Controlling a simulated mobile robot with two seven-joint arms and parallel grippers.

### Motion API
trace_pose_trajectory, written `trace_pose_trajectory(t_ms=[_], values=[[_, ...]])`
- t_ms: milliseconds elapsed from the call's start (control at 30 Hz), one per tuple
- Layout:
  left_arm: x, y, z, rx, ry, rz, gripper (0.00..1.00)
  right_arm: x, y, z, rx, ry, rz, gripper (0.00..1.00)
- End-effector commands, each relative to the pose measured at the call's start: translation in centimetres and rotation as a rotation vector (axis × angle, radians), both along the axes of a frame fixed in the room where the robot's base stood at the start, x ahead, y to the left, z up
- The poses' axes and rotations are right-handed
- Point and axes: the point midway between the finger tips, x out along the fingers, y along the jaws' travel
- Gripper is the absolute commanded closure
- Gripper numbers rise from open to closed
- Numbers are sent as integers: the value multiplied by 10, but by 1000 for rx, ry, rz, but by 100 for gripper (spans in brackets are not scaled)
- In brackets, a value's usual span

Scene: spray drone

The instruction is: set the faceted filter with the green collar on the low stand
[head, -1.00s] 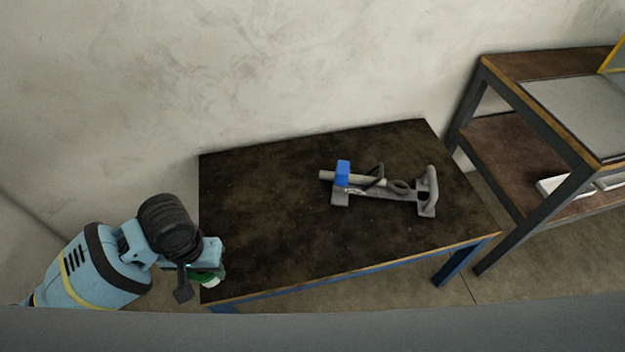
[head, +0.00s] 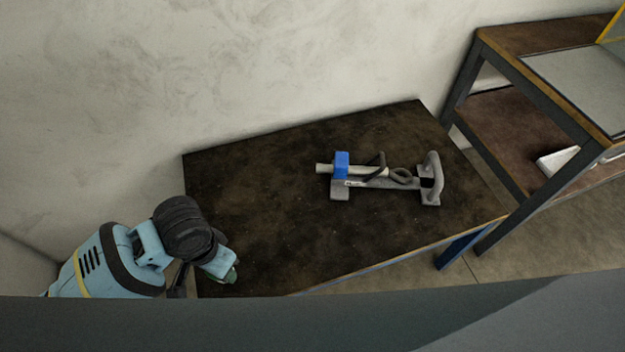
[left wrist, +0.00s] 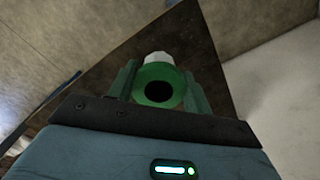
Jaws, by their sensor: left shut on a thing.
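My left gripper (left wrist: 158,92) is shut on the filter with the green collar (left wrist: 159,70). In the left wrist view the green collar with its dark round opening sits between the two fingers, and a white faceted part (left wrist: 158,58) shows beyond it. In the head view only a bit of green (head: 233,274) shows at my left gripper (head: 228,277), over the near left corner of the dark table. The low stand (head: 385,184) is a grey fixture with a blue block, a pale tube and an upright handle, on the table's right half. My right gripper is in no view.
The dark table top (head: 265,190) is bare left of the stand and around it. A higher shelf unit (head: 535,95) with a white object (head: 556,160) on its lower shelf stands at the right. A wall runs behind the table.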

Motion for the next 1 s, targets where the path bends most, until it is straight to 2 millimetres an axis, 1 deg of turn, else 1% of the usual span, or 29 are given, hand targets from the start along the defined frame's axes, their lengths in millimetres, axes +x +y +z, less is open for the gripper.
trace_pose_trajectory(t_ms=[33, 133, 300, 600, 1000], values=[[-3, -8, -20, -2, 14, -112, 72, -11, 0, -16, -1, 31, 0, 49], [-3, -22, -36, -2, 11, -341, 72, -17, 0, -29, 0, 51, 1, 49], [-2, -45, -60, -3, 7, -732, 72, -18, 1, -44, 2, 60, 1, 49], [2, -83, -96, -2, 4, -1414, 72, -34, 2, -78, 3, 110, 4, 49], [10, -128, -130, 1, 2, -2304, 72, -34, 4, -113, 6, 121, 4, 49]])
